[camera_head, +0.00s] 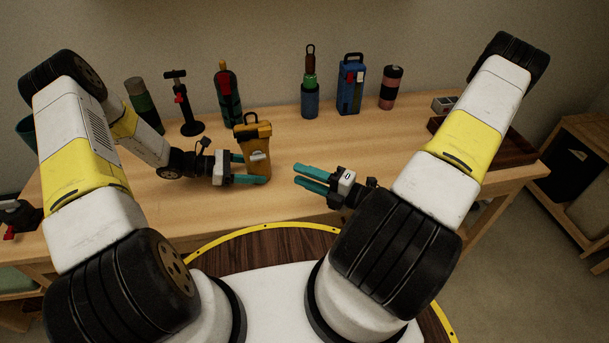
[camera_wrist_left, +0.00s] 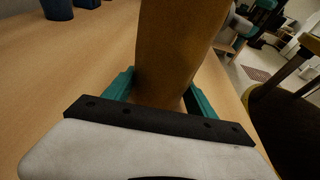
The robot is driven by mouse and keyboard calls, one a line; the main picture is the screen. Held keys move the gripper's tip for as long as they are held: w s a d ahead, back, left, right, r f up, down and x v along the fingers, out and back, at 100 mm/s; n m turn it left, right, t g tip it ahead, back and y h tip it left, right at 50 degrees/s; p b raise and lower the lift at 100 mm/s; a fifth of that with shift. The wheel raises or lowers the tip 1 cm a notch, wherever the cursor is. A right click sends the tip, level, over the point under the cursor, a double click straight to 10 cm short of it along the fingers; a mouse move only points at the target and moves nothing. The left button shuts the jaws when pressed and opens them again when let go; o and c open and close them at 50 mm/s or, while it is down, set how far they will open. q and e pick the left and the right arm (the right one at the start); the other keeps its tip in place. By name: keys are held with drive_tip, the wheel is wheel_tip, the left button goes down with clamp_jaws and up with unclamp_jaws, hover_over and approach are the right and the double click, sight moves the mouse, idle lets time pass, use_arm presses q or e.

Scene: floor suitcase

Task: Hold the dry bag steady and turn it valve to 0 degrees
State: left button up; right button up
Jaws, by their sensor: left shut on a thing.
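The dry bag (camera_head: 252,134) is a mustard-yellow upright bag with a black top handle, standing on the wooden table. A small pale part, perhaps the valve, shows on its front, but I cannot read its angle. My left gripper (camera_head: 256,170) is shut on the lower part of the bag from the left. In the left wrist view, the yellow-brown body of the bag (camera_wrist_left: 178,50) stands between the teal fingers (camera_wrist_left: 160,90). My right gripper (camera_head: 312,177) is empty, to the right of the bag and apart from it, its teal fingers parted and pointing left.
Along the back of the table (camera_head: 400,133) stand a pump (camera_head: 183,105), a dark red-and-green bottle (camera_head: 227,98), a blue-and-green bottle (camera_head: 310,95), a blue case (camera_head: 351,86) and a pink-and-black can (camera_head: 391,88). A dark tray (camera_head: 510,150) is at right. The table between the bag and the tray is mostly clear.

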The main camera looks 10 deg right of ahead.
use_arm(q)
drive_tip(key=o, duration=1.1)
drive_tip(key=shift+c, duration=0.2)
